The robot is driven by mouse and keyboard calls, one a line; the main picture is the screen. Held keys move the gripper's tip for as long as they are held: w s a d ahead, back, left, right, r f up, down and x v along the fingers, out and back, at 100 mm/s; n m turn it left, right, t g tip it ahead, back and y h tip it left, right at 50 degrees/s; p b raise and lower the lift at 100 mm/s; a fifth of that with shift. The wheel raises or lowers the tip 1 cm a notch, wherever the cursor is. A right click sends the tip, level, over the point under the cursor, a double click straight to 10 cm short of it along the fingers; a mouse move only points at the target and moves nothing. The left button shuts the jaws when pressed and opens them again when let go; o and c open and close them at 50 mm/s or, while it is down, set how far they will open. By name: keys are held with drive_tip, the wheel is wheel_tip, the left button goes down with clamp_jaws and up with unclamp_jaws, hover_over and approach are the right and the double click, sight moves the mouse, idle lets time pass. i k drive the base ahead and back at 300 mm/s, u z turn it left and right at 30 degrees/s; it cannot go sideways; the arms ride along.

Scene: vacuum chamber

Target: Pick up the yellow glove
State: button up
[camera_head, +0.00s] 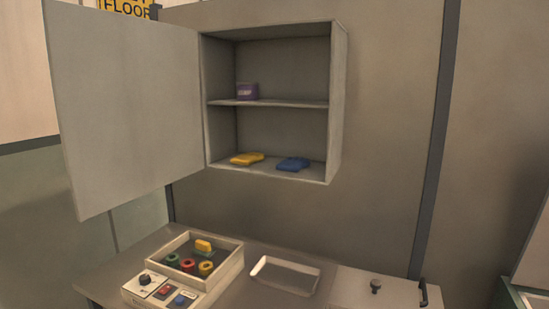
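The yellow glove (247,159) lies flat on the bottom shelf of an open wall cabinet (338,100), towards its left side. A blue glove (293,164) lies on the same shelf to its right, with a small gap between them. My gripper is not in the head view, so its state and place do not show.
The cabinet door (130,110) stands open to the left. Below, a table holds a box (240,262) with coloured rings and a yellow piece, a control panel (163,292) and an empty-looking white tray (284,274).

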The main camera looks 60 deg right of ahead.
sight(248, 159)
drive_tip(key=u, duration=0.05)
drive_tip(key=i, duration=1)
drive_tip(key=u, duration=0.15)
